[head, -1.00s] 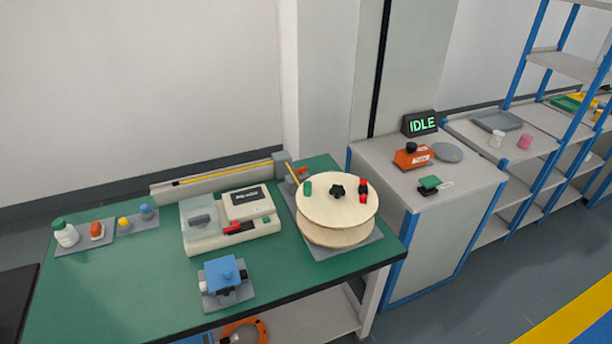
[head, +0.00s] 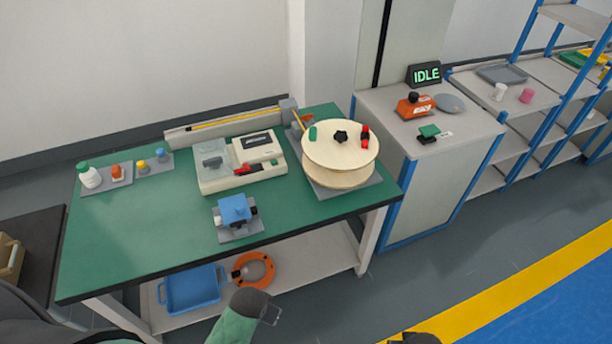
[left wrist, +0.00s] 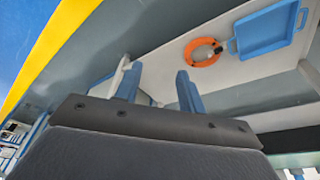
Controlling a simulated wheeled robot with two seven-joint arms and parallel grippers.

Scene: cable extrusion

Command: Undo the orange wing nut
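A small orange part (head: 304,120) shows beside the grey block at the back of the green bench, partly hidden by the spool. It is too small to tell whether it is the wing nut. An orange device (head: 412,106) with a black knob sits on the grey cabinet. My left gripper (left wrist: 158,88) is open and empty in the left wrist view, its two blue fingers apart. In the head view my left arm reaches in low, in front of the bench. My right gripper is not clearly seen; a dark piece shows at the bottom edge.
The green bench (head: 130,232) holds a pale spool (head: 340,153), a white machine (head: 225,180), a blue fixture (head: 236,210) and small bottles. Its lower shelf holds a blue tray (head: 190,290) and an orange ring (head: 240,272). An IDLE display (head: 425,74) stands on the cabinet.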

